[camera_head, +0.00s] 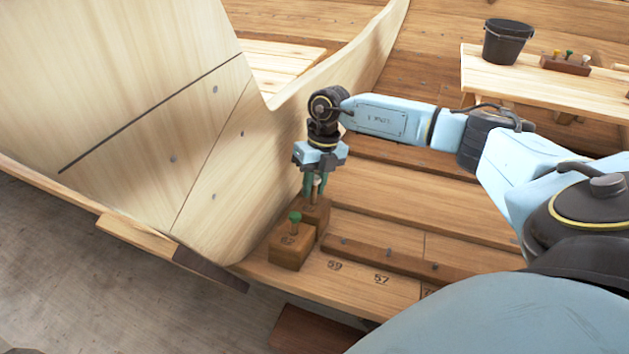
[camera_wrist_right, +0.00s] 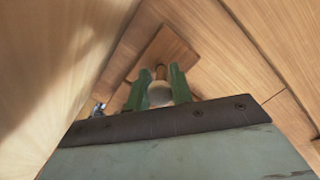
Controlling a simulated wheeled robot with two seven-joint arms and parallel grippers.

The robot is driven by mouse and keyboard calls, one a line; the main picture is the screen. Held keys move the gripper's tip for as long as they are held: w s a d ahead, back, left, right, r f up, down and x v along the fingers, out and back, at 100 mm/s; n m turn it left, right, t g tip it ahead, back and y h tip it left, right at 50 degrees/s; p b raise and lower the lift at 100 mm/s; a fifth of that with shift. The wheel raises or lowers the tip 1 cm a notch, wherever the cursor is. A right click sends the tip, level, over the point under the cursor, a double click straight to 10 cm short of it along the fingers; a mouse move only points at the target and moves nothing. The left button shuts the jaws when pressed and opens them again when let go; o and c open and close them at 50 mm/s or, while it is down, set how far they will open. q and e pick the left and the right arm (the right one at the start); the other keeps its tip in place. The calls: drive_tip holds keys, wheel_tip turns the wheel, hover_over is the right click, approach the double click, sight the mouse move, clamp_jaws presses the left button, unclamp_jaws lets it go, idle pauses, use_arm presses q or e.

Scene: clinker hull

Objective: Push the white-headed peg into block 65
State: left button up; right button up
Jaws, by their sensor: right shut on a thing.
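My right gripper (camera_head: 316,188) is shut on the white-headed peg (camera_head: 317,182), which stands roughly upright over a brown wooden block (camera_head: 319,208). In the right wrist view the white head (camera_wrist_right: 160,95) sits between my green fingers (camera_wrist_right: 160,88), with the block's top (camera_wrist_right: 172,48) beyond it. The peg's lower end meets or nearly meets the block; I cannot tell how deep it is. No number is readable on this block. A nearer block (camera_head: 290,247) touches or almost touches it and holds a green-headed peg (camera_head: 295,219); its number is too small to read surely. My left gripper is not in view.
A tall pale plank wall (camera_head: 215,130) rises close on the left of the blocks. A bench at the back carries a black bucket (camera_head: 506,43) and a peg rack (camera_head: 565,65).

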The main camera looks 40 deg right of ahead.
drive_tip(key=shift+s+a+f, duration=0.1)
drive_tip(key=shift+a+f, duration=0.05)
drive_tip(key=shift+f, duration=0.3)
drive_tip(key=o, duration=1)
drive_tip(key=p+v, duration=0.1)
drive_tip(key=v, duration=0.1)
drive_tip(key=p+v, duration=0.2)
drive_tip(key=v, duration=0.1)
drive_tip(key=w+p+v, duration=0.1)
drive_tip(key=p+v, duration=0.1)
drive_tip(key=v, duration=0.1)
